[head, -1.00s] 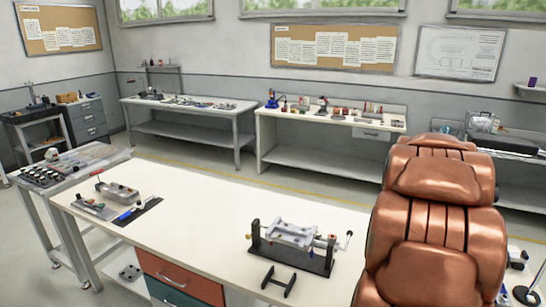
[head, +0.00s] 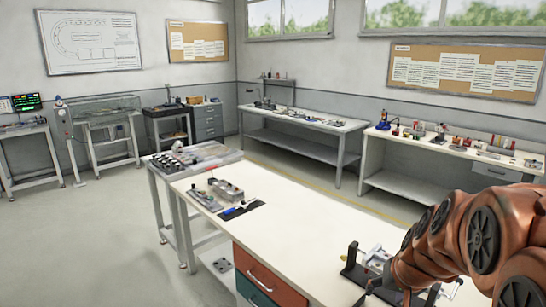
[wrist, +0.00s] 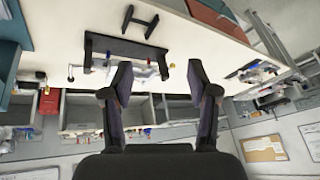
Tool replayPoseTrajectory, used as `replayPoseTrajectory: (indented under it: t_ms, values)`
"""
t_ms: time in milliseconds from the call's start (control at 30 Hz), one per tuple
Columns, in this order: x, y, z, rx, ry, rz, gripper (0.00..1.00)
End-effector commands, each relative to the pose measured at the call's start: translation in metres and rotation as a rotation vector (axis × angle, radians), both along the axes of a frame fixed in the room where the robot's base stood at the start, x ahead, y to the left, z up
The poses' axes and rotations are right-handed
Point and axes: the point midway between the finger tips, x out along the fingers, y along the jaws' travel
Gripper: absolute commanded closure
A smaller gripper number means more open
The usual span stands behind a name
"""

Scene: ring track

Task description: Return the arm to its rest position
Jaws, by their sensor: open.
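My copper-coloured arm (head: 460,240) reaches in from the right edge of the head view, over the right end of the near workbench (head: 300,222). My gripper shows in the wrist view (wrist: 158,85), with its two dark fingers apart and nothing between them. The wrist picture is upside down, with the bench at the top. A black-based fixture with a silver body (wrist: 128,52) lies beyond the fingertips in that view, and a black H-shaped stand (wrist: 138,20) is beside it. In the head view the fixture (head: 372,262) is partly hidden behind my arm.
A dark mat with tools (head: 238,210) and a metal part (head: 228,190) lies at the bench's left end. A side cart (head: 190,158) adjoins that end. Long benches (head: 300,135) line the back wall. Open floor (head: 90,235) lies to the left.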

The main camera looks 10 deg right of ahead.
Motion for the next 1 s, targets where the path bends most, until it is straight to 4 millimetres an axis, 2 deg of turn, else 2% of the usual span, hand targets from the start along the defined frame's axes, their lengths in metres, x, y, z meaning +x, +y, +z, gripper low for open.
replayPoseTrajectory:
  t_ms: [33,100,200,300,400,500,633,767,967,1000]
  values:
    - [-0.012,0.025,-0.004,0.015,0.038,0.055,0.41]
    - [-0.035,0.056,-0.010,0.036,0.106,0.121,0.41]
    - [-0.072,0.091,-0.018,0.053,0.211,0.208,0.41]
    - [-0.113,0.117,-0.024,0.053,0.318,0.289,0.41]
    - [-0.155,0.132,-0.029,0.039,0.423,0.353,0.41]
    - [-0.190,0.137,-0.032,0.015,0.512,0.400,0.41]
    - [-0.219,0.137,-0.033,-0.011,0.588,0.433,0.41]
    - [-0.230,0.136,-0.033,-0.026,0.616,0.444,0.41]
    - [-0.231,0.136,-0.033,-0.027,0.621,0.444,0.41]
    - [-0.231,0.136,-0.033,-0.026,0.621,0.444,0.45]
